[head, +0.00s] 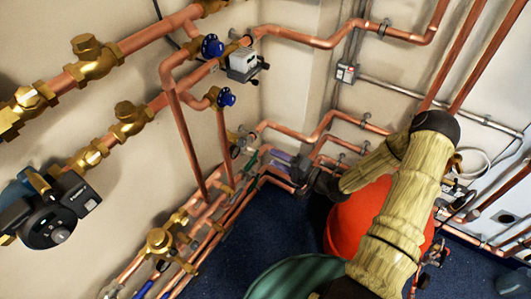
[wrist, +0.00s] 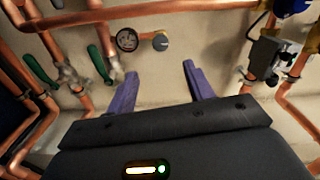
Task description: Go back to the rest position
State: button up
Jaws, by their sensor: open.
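My gripper (wrist: 158,88) is open, with its two purple fingers apart and nothing between them in the wrist view. The fingers point toward the cream wall just below a round gauge (wrist: 127,40) and a knob with a yellow rim (wrist: 160,41). In the head view my gripper (head: 277,160) is near the wall among the lower copper pipes, partly hidden by my own arm. The arm reaches in from the lower right. I cannot tell whether the fingers touch anything.
Two green-handled valves (wrist: 100,62) stand left of the fingers. A grey box (wrist: 272,58) on copper pipe is to the right. Blue-knobbed valves (head: 211,46), a dark pump (head: 50,215), a red vessel (head: 365,215) and a green rounded tank (head: 300,280) surround the arm. Blue floor shows between.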

jog(key=shift+s+d, duration=0.3)
jog(key=shift+d, duration=0.05)
dwell(0.3)
jog(key=s+d+r+n+g+h, duration=0.5)
jog(key=d+r+n+g+h, duration=0.15)
jog(key=h, duration=0.65)
jog(key=s+a+r+g+h, duration=0.1)
jog(key=s+r, duration=0.3)
jog(key=s, duration=0.2)
jog(key=s+a+r+g, duration=0.1)
jog(key=s+r, duration=0.2)
jog(key=s, duration=0.3)
jog(key=w+p+v, duration=0.2)
jog(key=p+v, duration=0.8)
jog(key=w+r+p+v, duration=0.1)
jog(key=w+p+v, duration=0.1)
jog(key=p+v, duration=0.9)
jog(key=shift+w, duration=0.15)
